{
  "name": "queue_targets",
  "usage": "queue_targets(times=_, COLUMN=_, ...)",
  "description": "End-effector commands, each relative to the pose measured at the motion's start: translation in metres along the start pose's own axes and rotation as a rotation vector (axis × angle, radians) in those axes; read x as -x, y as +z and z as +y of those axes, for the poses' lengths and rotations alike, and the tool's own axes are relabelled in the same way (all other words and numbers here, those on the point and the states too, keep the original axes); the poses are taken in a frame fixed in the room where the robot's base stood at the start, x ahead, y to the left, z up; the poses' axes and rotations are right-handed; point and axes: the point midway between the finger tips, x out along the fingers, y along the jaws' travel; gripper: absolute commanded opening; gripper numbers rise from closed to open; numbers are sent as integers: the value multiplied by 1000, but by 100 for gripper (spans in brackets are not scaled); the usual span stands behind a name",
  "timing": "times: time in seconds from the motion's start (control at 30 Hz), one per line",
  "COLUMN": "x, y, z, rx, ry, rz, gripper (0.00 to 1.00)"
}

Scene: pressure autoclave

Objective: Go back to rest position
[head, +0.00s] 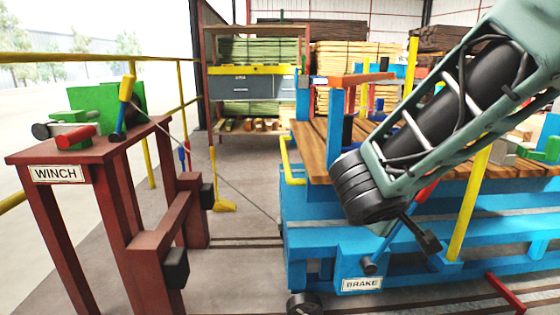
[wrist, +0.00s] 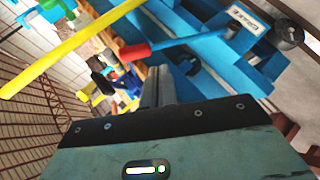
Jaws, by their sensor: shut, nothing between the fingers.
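My gripper (head: 430,241) hangs below my arm, in front of the blue cart (head: 320,213) in the head view. In the wrist view my gripper (wrist: 158,78) shows as grey fingers, closed together with nothing between them. The brake lever has a red handle (head: 427,191) on a blue rod and is partly hidden behind my arm in the head view. In the wrist view the red handle (wrist: 135,52) is close by the fingertips, but the fingers do not hold it. The BRAKE label (head: 362,284) is on the cart's lower front.
A brown WINCH stand (head: 60,174) with a red-handled crank stands at left. A cable runs from it to the cart. A yellow post (head: 468,205) rises beside my gripper. Yellow railings (head: 90,57) run along the left. Shelves with timber (head: 258,50) stand behind. Floor between stand and cart is mostly clear.

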Motion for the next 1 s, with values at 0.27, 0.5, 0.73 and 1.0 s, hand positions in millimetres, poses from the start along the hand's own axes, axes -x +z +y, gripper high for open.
queue_targets(times=0.27, x=63, y=89, z=-75, rx=126, ry=-512, rz=-211, gripper=0)
queue_targets(times=0.5, x=128, y=123, z=-119, rx=148, ry=-855, rz=-212, gripper=0)
queue_targets(times=0.73, x=173, y=133, z=-141, rx=120, ry=-1052, rz=-153, gripper=0)
queue_targets(times=1.0, x=208, y=118, z=-86, rx=123, ry=-1055, rz=-154, gripper=0)
